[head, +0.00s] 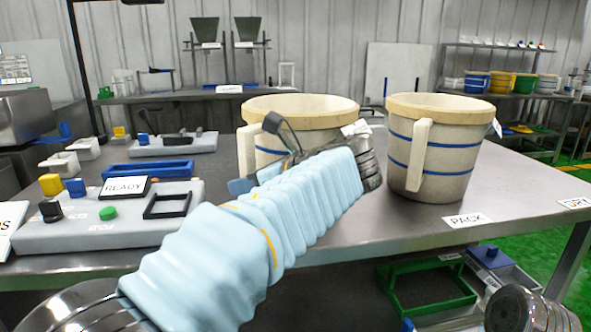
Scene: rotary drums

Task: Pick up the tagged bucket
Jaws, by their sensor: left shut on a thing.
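Two cream buckets with blue bands stand on the grey table. The left bucket (310,108) is partly hidden behind my left arm; its handle (245,152) points left. A white tag (355,128) shows at its right side. The right bucket (450,150) stands upright and apart, handle towards me, with a white tag (496,127) at its right edge. My left gripper (262,150) is at the left bucket's handle and shut on it. The sleeved arm hides most of the jaws and the contact. My right gripper is not in view.
A grey panel with a READY sign (125,187) and coloured buttons lies at the left, with a blue tray (148,169) behind it. PACK (467,220) and DRY (575,203) labels mark the table's front edge. A green crate (425,290) is below. Bare tabletop lies right of the right bucket.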

